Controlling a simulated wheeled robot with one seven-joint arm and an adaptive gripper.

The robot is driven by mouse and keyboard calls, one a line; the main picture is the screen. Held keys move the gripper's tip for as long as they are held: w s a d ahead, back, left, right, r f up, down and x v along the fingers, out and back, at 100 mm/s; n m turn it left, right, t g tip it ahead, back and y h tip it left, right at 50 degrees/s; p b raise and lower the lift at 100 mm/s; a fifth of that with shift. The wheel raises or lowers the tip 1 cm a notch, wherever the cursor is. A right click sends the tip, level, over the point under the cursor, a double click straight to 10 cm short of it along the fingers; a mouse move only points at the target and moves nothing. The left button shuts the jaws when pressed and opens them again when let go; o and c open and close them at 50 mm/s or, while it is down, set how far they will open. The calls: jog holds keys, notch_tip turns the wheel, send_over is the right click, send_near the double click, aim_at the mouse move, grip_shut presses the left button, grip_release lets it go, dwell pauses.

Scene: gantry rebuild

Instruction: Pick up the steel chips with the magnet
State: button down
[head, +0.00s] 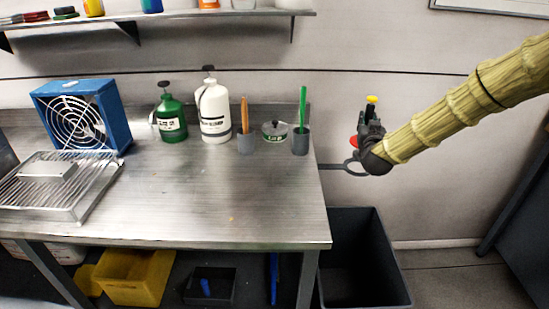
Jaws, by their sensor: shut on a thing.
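My gripper (367,140) is at the right, beyond the bench's right end and above the dark bin. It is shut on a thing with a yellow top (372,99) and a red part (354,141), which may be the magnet. The gripper hides most of it. I cannot make out steel chips for certain. Small orange specks (231,218) lie on the bare steel bench top (200,200).
A grey ring bracket (336,166) juts from the bench's right end, just below my gripper. An open dark bin (386,285) stands on the floor below. A blue fan (80,118), wire rack (45,195), green can (171,120) and white bottle (214,115) stand on the bench.

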jog(key=shift+a+r, duration=0.1)
jog(key=shift+a, duration=0.05)
dwell(0.4)
jog(key=s+a+r+p, duration=0.2)
jog(key=s+a, duration=0.6)
jog(key=a, duration=0.5)
jog(key=s+a+r+p, duration=0.2)
jog(key=s+a+r, duration=0.3)
jog(key=a, duration=0.9)
jog(key=s, duration=0.3)
jog(key=shift+s+p, duration=0.25)
jog(key=shift+p, duration=0.1)
dwell(1.8)
jog(key=shift+f, duration=0.2)
jog(key=shift+f+b, duration=0.35)
jog(key=shift+b, duration=0.05)
jog(key=shift+f, duration=0.2)
jog(key=shift+r, duration=0.2)
dwell(0.6)
jog(key=shift+r+p, duration=0.5)
jog(key=shift+r, duration=0.15)
